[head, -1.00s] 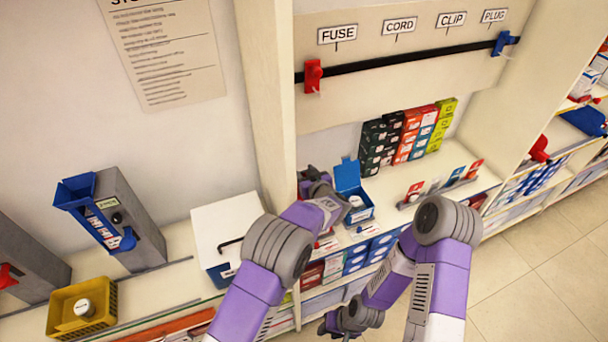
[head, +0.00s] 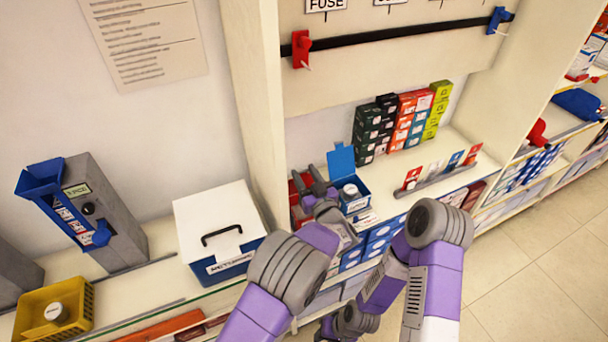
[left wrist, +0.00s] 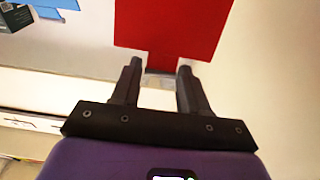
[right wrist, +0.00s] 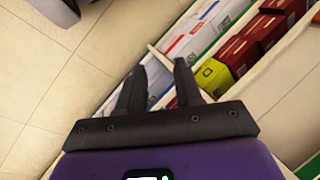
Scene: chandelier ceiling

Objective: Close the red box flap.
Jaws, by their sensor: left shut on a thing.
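The red box (head: 296,188) shows as a small patch of red in the head view, left of the blue box and mostly hidden behind my left gripper (head: 318,190). In the left wrist view, the red flap (left wrist: 180,28) is a flat panel with a narrower tab reaching down between the fingertips. My left gripper, also in the left wrist view (left wrist: 160,68), is shut on this flap's tab. My right gripper (right wrist: 158,68) is open and empty above the lower shelf edge. Its fingertips are hidden in the head view.
A blue box (head: 357,203) with its lid raised stands right of my left gripper and holds a white round item. A card rack (head: 437,180) and stacked small boxes (head: 403,125) are beyond. A white-lidded box (head: 220,225) and yellow basket (head: 52,312) are left.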

